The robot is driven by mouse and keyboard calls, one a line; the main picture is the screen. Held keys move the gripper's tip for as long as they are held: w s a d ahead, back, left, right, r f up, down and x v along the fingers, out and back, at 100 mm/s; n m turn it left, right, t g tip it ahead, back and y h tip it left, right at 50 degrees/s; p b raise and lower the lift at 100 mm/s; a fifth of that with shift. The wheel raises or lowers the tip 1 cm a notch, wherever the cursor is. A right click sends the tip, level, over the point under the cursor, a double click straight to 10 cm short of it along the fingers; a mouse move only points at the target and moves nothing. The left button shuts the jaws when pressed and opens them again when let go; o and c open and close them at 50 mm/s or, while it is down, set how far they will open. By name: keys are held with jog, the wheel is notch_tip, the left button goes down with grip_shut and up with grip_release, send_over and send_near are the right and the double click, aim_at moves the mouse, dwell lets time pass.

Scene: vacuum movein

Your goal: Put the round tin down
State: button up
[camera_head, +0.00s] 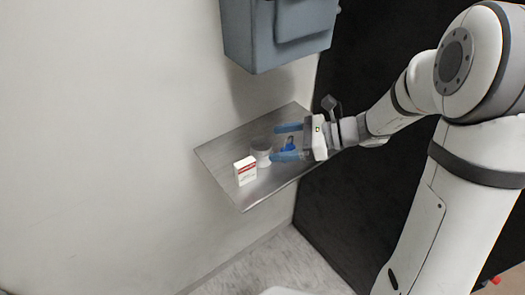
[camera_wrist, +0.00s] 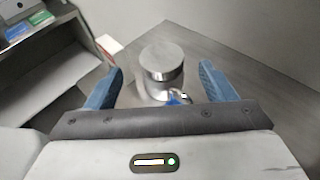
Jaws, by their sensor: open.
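The round tin (camera_head: 262,154) stands upright on a metal wall shelf (camera_head: 225,151). In the wrist view the tin (camera_wrist: 161,62) has a smooth round lid and sits ahead of my gripper, centred between the fingertips. My gripper (camera_head: 278,141) is open, with its two blue fingers spread and pointing left toward the tin. In the wrist view my gripper (camera_wrist: 160,73) shows clear gaps on both sides of the tin. The tin's lower near side is partly hidden by a small blue thing with a metal loop (camera_wrist: 178,98).
A white box with red print (camera_head: 245,171) stands left of the tin, near the shelf's front edge. The small blue thing (camera_head: 290,144) lies between my fingers. A grey bin (camera_head: 280,30) hangs on the wall above. The shelf's back area is bare.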

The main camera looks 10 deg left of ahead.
aim_at(264, 144)
jog(key=x, duration=0.3)
jog(key=shift+w+a, duration=0.1)
jog(key=shift+a, duration=0.15)
